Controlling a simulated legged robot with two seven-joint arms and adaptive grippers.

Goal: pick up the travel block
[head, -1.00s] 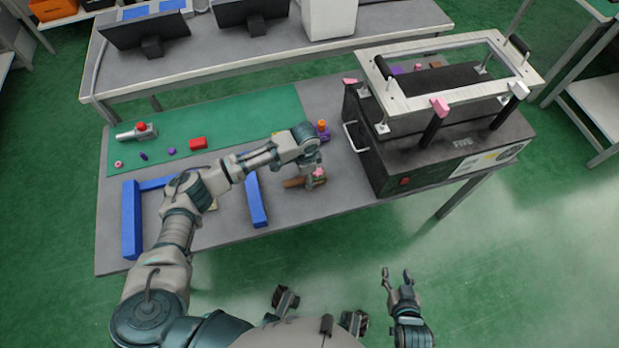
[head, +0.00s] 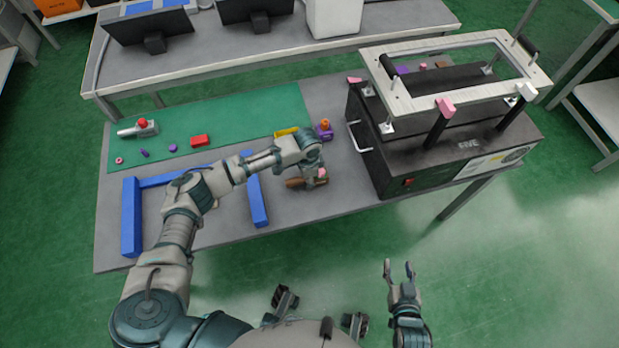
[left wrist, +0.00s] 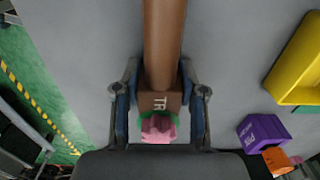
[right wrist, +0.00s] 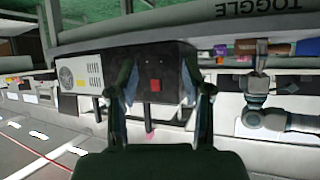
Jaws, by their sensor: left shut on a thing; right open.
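The travel block (left wrist: 160,102) is brown, with the letters "TR" showing on it in the left wrist view. A long brown shaft (left wrist: 162,40) runs from it, and a pink knob (left wrist: 158,129) with a green ring is at its near end. My left gripper (left wrist: 161,92) is shut on the block, one finger on each side. In the head view the brown block (head: 294,183) is partly hidden by my left gripper (head: 314,180), at the table's front part. Whether it touches the table is unclear. My right gripper (head: 398,268) is open and empty, beyond the table's front edge.
A black lever fixture (head: 440,165) with a pale frame stands at right. A purple block (head: 325,135) with an orange knob and a yellow piece (head: 287,132) lie behind my left wrist. A blue frame (head: 131,215) is at left; a red block (head: 200,140) lies on the green mat.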

